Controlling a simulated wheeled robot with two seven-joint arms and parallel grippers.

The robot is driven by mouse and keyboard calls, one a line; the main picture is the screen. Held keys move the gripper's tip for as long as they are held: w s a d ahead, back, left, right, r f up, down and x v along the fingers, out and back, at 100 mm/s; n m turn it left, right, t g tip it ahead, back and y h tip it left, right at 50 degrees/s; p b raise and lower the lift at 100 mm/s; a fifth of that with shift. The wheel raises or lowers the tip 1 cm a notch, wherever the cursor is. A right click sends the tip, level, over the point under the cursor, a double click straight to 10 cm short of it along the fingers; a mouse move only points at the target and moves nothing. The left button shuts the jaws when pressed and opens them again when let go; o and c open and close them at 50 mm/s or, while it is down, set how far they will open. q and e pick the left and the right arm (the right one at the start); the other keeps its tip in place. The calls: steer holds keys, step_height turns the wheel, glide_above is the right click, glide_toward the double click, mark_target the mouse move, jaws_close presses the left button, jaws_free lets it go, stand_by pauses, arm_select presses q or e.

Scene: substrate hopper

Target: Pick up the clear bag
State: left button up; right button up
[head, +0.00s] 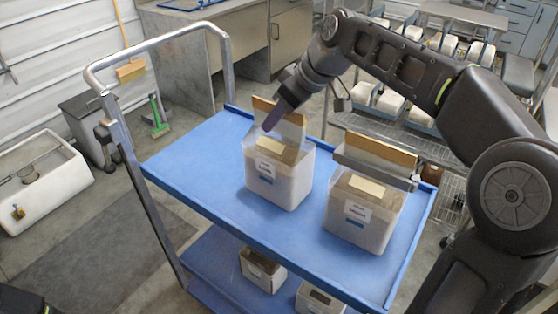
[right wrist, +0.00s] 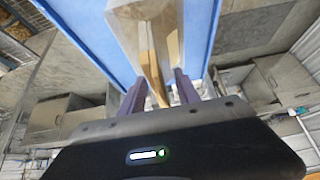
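Two clear, boxy bags of pale substrate stand upright on the blue cart's top. The left one (head: 278,185) and the right one (head: 362,222) each carry a white label and have a raised upper flap with a tan band. My right gripper (head: 271,122) points down at the left bag's raised flap (head: 290,124). In the right wrist view, its two purple fingers (right wrist: 159,92) are apart, with the tan-and-white flap (right wrist: 152,62) between them. I cannot tell whether either finger touches it. My left gripper is out of view.
The blue cart (head: 210,171) has a metal push handle (head: 160,45) at left and free room on its left half. Two more bags (head: 262,270) sit on its lower shelf. A wire rack (head: 425,140) with white-topped items stands behind. A white sink (head: 40,185) is at far left.

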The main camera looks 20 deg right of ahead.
steer(key=shift+c, duration=0.2)
jaws_close()
stand_by(0.3)
stand_by(1.0)
steer(key=shift+r, duration=0.2)
